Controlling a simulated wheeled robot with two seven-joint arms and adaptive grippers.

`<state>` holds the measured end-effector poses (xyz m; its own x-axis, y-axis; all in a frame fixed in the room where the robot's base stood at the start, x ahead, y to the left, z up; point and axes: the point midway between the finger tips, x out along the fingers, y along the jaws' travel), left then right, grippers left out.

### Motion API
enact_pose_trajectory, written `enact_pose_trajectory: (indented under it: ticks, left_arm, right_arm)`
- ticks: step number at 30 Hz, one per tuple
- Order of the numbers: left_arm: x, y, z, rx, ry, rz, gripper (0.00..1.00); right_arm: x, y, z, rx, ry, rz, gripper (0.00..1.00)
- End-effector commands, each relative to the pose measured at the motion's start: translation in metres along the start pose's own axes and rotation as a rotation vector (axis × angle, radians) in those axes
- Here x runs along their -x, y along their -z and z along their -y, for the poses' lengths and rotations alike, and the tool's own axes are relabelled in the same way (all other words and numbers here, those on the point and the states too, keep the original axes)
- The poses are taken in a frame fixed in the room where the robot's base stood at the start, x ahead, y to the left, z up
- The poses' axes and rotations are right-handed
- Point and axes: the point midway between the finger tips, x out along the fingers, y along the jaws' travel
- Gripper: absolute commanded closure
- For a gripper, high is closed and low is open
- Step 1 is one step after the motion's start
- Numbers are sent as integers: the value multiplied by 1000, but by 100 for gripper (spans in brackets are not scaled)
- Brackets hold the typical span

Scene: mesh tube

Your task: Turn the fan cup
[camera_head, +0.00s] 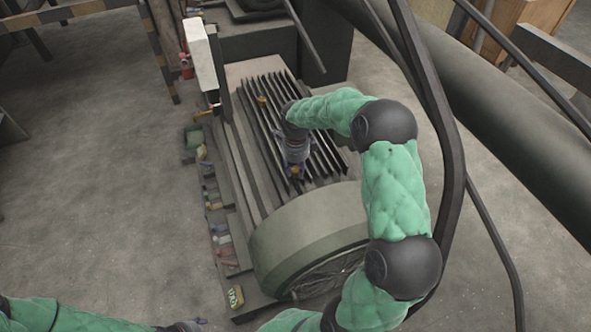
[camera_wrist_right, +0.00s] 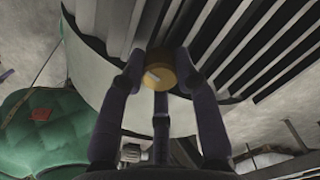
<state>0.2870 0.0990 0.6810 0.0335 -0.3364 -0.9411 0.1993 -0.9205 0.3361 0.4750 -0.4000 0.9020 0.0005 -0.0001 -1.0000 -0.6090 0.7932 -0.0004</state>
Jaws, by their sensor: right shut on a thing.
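The fan cup, a small round brass-yellow cap (camera_wrist_right: 162,76) with a pale mark on its face, sits at the edge of the dark finned motor body, close to the round grey-green cover (camera_head: 300,228). In the head view the cap (camera_head: 295,174) is partly hidden by my right gripper (camera_head: 294,165). The fingertips of the right gripper, also seen in the wrist view (camera_wrist_right: 160,68), are closed around the cap's sides. My left gripper (camera_head: 187,325) is at the bottom edge of the head view, far from the motor and partly cut off; its finger state is unclear.
A second yellow cap (camera_head: 262,100) stands farther up on the fins (camera_head: 270,120). A white box (camera_head: 199,55) stands at the motor's upper left. Several small items lie along its left base. Thick dark pipes (camera_head: 470,90) run on the right. The floor at left is open.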

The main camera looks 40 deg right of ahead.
Motion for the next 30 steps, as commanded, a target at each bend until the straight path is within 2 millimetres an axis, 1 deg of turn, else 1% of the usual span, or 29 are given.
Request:
enact_pose_trajectory:
  ticks: [6,15,21,30]
  left_arm:
    - [-5,0,2,0,0,0,47]
    - [-10,0,4,0,0,0,47]
    - [-12,0,4,0,0,0,47]
    - [-14,0,5,0,0,0,47]
  right_arm:
    - [0,1,1,-205,3,-1,100]
    - [0,1,0,-456,2,-2,100]
    - [0,1,0,-574,1,-2,100]
    - [0,1,0,-662,1,-3,100]
